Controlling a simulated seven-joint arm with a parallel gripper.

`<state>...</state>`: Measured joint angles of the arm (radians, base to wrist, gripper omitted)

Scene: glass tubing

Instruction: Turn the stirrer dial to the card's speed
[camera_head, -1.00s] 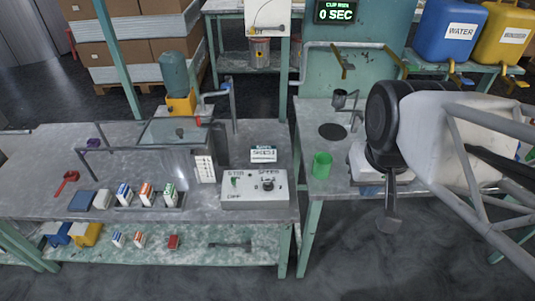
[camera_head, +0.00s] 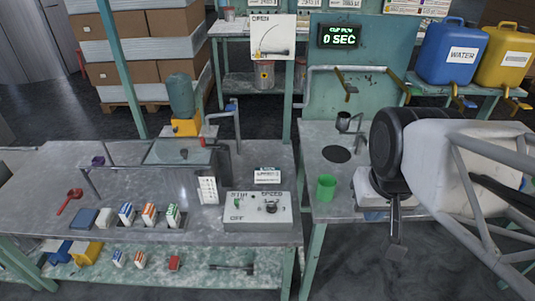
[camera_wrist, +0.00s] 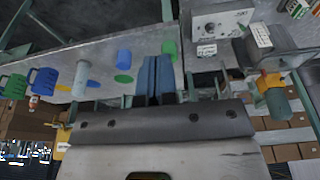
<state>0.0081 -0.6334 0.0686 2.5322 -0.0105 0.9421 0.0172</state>
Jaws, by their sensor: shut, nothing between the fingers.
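The stirrer control box (camera_head: 257,212) is a white box on the front of the left bench. Its speed dial (camera_head: 271,207) is a dark knob on the right half, and a green switch (camera_head: 237,204) sits on the left half. A small white card (camera_head: 267,176) stands behind the box; its writing is too small to read. My gripper (camera_head: 394,252) hangs at the right, beyond the bench's front edge, well apart from the box. It is shut and empty; its blue fingers (camera_wrist: 156,78) are together in the wrist view. The box also shows upside down in the wrist view (camera_wrist: 222,22).
A green cup (camera_head: 326,187) stands on the right bench, between the box and my arm. Several small cartons (camera_head: 150,216) and a tall white label stand (camera_head: 208,190) are left of the box. A gap separates the two benches.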

